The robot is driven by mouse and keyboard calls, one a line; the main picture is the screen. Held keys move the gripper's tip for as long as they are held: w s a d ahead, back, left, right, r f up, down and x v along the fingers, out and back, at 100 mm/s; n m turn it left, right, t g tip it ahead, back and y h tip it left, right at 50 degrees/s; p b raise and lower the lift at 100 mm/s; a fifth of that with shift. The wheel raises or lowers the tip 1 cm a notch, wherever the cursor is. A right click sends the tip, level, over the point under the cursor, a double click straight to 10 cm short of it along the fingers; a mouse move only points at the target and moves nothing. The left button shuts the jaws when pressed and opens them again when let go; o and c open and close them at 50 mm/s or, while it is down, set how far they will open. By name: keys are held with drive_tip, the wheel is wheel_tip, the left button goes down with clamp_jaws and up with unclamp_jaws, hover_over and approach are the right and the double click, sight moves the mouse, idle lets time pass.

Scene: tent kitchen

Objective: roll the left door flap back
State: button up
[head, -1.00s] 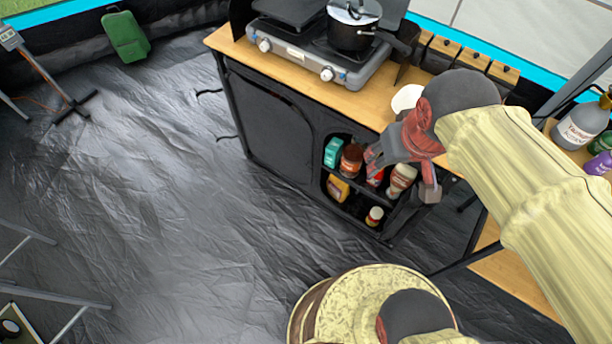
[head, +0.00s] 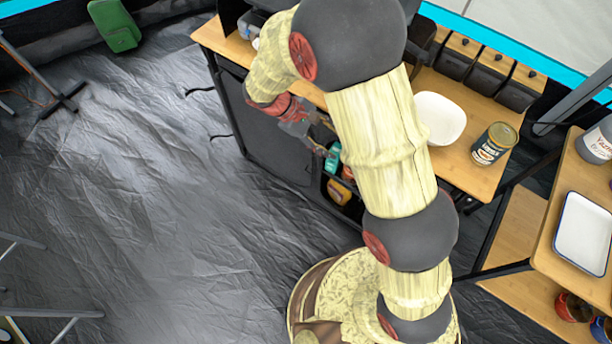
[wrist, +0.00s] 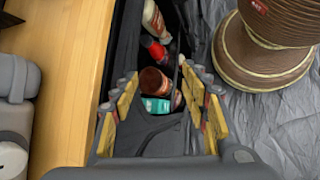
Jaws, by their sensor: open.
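The left door flap (head: 262,135) is a dark fabric panel on the front of the camp kitchen cabinet in the head view. It appears to hang flat over the left opening. Two thin dark ties (head: 200,91) stick out from the cabinet's left side. My gripper (head: 322,140) is at the cabinet front, right of the flap and near the open right compartment. In the wrist view my gripper (wrist: 160,88) is open, with its fingers spread and dark fabric below and between them. I cannot tell whether it touches the flap. My arm hides part of the cabinet.
Bottles and a teal box (wrist: 155,104) stand in the open compartment. The wooden worktop (head: 461,165) holds a white bowl (head: 440,117) and a can (head: 494,143). A side shelf with a white tray (head: 583,235) stands at right.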

drive_tip(key=w+a+f+n+t+h+b, duration=0.1)
drive_tip(key=w+a+f+n+t+h, duration=0.15)
drive_tip(key=f, duration=0.45)
drive_tip(key=w+a+f+n+t+h, duration=0.1)
drive_tip(key=a+f+n, duration=0.15)
drive_tip(key=f, duration=0.55)
drive_tip(key=w+a+f+n+t+h+b, duration=0.1)
drive_tip(key=w+f+n+t+h, duration=0.15)
drive_tip(key=f, duration=0.45)
drive_tip(key=n+t+y+b, duration=0.1)
drive_tip(key=n+t+y, duration=0.2)
drive_tip(key=n+t, duration=0.65)
approach(308, 173)
drive_tip(key=w, duration=0.1)
drive_tip(key=shift+n+g, duration=0.25)
drive_tip(key=shift+n, duration=0.05)
drive_tip(key=shift+b+x, duration=0.95)
drive_tip(key=shift+x, duration=3)
drive_tip(key=shift+d+r, duration=0.1)
drive_tip(key=shift+d, duration=0.05)
drive_tip(key=shift+c, duration=0.8)
drive_tip(key=shift+s, duration=0.1)
clamp_jaws()
